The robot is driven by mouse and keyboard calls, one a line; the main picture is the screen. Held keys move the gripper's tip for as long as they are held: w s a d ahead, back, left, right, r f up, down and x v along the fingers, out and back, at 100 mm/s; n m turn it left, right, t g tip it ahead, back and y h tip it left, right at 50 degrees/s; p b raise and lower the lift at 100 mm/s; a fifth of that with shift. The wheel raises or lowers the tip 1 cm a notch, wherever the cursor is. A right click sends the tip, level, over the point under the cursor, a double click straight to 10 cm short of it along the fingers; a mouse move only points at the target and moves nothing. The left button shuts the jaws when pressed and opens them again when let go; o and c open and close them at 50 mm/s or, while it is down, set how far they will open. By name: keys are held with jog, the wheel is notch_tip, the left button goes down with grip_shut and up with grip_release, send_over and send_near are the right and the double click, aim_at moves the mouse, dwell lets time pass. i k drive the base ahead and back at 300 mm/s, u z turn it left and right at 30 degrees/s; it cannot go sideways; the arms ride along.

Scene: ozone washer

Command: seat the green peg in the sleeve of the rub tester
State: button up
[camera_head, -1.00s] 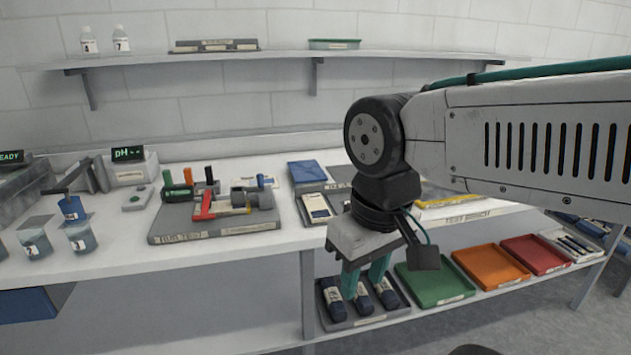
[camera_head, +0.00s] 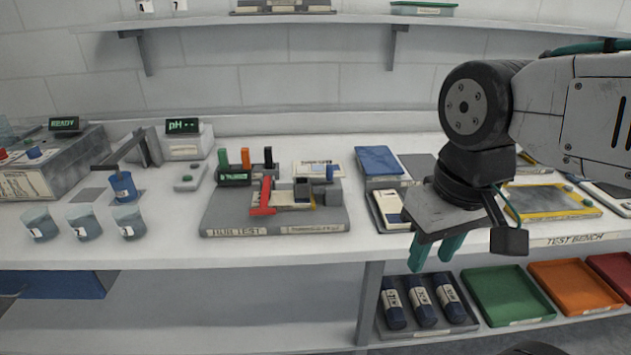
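The green peg (camera_head: 223,159) stands upright in a dark holder (camera_head: 234,178) at the back left of the rub tester (camera_head: 225,218). An orange peg (camera_head: 245,157) and a black peg (camera_head: 268,156) stand in a row beside it. The rub tester has a red lever (camera_head: 265,197) and grey blocks (camera_head: 302,191) on a dark base. I cannot tell which part is the sleeve. My gripper (camera_head: 436,252) hangs to the right of the tester, at the bench's front edge. Its teal fingers point down, apart, with nothing between them.
Blue cup (camera_head: 123,186) and several beakers (camera_head: 84,227) stand at the left. A blue box (camera_head: 378,161) and a card tray (camera_head: 392,207) lie right of the tester. The lower shelf holds dark rolls (camera_head: 420,302) and coloured trays (camera_head: 505,294). The bench front before the tester is clear.

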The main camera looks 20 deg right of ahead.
aim_at(227, 213)
jog(key=z, duration=0.2)
jog(key=k, duration=0.4)
jog(key=u, duration=1.45)
jog(key=i, duration=1.25)
jog(key=z, duration=0.85)
jog(key=i, duration=0.45)
jog(key=z, duration=0.55)
